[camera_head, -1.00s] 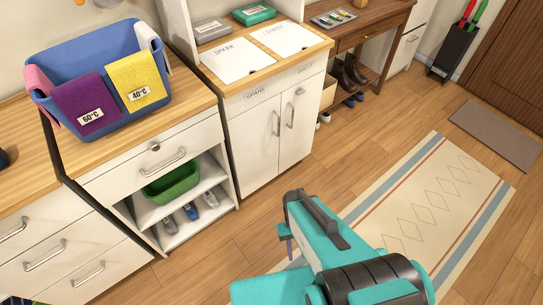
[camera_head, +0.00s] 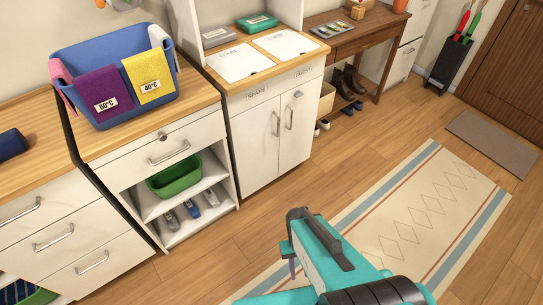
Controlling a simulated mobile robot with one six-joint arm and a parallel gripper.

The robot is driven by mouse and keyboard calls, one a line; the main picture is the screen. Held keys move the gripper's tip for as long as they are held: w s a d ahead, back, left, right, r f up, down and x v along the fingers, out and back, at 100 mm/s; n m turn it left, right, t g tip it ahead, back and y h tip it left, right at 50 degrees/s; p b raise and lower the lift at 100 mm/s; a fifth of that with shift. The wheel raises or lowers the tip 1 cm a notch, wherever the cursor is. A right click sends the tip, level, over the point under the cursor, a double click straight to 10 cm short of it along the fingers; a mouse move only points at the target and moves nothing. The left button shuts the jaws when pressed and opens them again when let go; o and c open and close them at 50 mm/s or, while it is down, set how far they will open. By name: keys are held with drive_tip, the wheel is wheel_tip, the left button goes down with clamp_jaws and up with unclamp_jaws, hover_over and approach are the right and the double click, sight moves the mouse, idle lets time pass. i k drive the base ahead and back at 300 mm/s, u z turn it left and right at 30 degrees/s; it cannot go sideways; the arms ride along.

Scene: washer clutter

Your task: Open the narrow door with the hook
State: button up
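A white cabinet (camera_head: 262,143) with two upright doors stands in the middle. The left door (camera_head: 254,143) has a vertical bar handle and the word SPARE above it. The right door (camera_head: 300,125) has a similar handle, a small round metal fitting (camera_head: 298,94) near its top and the word GUEST above it. Both doors look shut. I cannot make out a hook on either door. My teal arm rises from the bottom, in front of and below the cabinet, apart from it. Its fingertips are mostly hidden behind its own links, so their opening does not show.
A low white unit (camera_head: 178,140) with a drawer and open shelves stands left of the cabinet, a blue basket (camera_head: 102,50) on top. A desk (camera_head: 350,37) with boots beneath stands to the right. The floor before the cabinet is clear; a patterned rug (camera_head: 400,225) lies right.

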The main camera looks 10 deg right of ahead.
sight(255, 131)
drive_tip(key=k, duration=0.3)
drive_tip(key=u, duration=0.15)
drive_tip(key=i, duration=0.95)
drive_tip(key=u, duration=0.3)
drive_tip(key=k, duration=0.25)
drive_tip(key=u, duration=0.4)
